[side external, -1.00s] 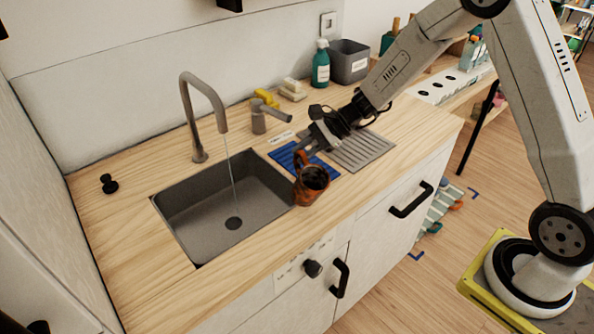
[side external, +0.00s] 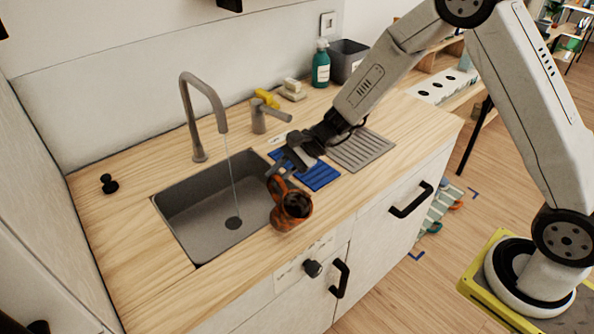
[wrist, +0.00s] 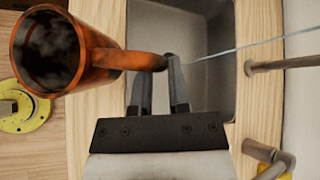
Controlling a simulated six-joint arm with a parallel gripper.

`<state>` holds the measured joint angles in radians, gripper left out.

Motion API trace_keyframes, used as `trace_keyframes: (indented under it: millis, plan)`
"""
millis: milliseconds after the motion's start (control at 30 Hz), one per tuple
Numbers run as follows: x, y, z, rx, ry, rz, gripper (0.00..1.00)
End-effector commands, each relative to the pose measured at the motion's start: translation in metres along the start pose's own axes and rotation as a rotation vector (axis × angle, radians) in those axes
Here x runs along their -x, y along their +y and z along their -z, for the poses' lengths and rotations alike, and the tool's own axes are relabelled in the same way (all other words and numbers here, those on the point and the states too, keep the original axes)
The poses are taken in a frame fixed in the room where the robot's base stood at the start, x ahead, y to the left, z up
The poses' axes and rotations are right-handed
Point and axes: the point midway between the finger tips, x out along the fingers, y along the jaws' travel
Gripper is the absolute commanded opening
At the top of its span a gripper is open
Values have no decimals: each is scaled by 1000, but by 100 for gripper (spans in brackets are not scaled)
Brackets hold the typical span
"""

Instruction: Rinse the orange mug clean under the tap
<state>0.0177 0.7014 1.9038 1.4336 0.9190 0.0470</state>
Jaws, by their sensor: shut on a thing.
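The orange mug (side external: 291,211) hangs from my gripper (side external: 277,170) near the front right corner of the sink (side external: 190,217). My gripper is shut on the mug's handle. The mug has dark smudges inside and out; in the wrist view its open mouth (wrist: 48,52) shows a dark, stained interior. The tap (side external: 205,95) is running, and a thin stream (side external: 232,175) falls into the sink near the drain. The mug is to the right of the stream and apart from it.
A blue mat (side external: 318,175) and a ridged drainer (side external: 362,150) lie right of the sink. A tap lever (side external: 262,118), yellow item (side external: 267,98), sponges (side external: 292,90), green bottle (side external: 320,65) and grey bin (side external: 347,60) stand behind. A black plug (side external: 109,184) sits left.

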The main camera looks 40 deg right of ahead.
Motion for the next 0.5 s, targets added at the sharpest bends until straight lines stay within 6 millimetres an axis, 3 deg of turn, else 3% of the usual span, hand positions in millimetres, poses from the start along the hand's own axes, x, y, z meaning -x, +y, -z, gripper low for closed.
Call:
trace_keyframes:
  millis: [500]
  plan:
    - [-18, -27, 13, 1, -1, 1, 0]
